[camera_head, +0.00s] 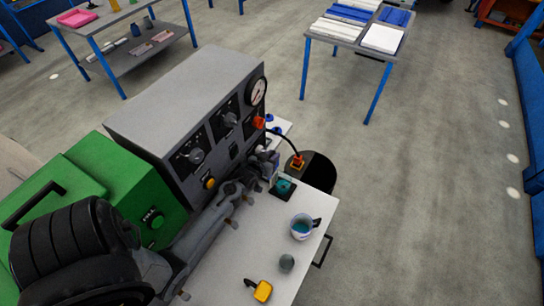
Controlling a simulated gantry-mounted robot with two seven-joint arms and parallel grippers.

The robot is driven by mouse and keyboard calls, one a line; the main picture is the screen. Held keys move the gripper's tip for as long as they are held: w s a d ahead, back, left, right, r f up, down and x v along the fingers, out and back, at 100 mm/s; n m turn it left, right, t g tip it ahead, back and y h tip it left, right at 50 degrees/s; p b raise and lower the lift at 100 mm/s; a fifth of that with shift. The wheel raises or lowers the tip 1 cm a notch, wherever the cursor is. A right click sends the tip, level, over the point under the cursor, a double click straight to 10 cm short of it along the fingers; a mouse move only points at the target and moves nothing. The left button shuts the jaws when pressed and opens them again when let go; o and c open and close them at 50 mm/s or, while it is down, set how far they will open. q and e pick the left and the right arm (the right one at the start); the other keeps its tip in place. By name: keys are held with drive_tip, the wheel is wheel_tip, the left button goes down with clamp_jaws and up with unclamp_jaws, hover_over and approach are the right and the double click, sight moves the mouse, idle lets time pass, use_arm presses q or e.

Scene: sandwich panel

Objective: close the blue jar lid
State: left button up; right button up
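A small teal-blue item (283,187) sits on a dark square base near the bench's right edge. A pale open container (302,227) with blue inside and a dark piece at its rim stands just below it. I cannot tell which of them is the blue jar, and I make out no separate lid. My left gripper (268,164) is at the end of the arm reaching up from the lower left, beside the grey panel and just above-left of the teal item. Its fingers are too small and dark to tell open from shut. My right gripper is not in view.
A grey instrument panel (190,120) with knobs and a gauge, and a green box (115,180), stand left of the arm.

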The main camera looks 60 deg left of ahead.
use_arm(q)
clamp_jaws()
drive_tip(key=shift+d, duration=0.1)
drive_tip(key=w+d+f+m+g+y+p, duration=0.1)
drive_tip(key=w+d+f+m+y, duration=0.1)
drive_tip(key=d, duration=0.4)
drive_tip(key=shift+w+m, duration=0.5)
drive_tip(key=shift+m, duration=0.5)
drive_tip(key=shift+d, duration=0.1)
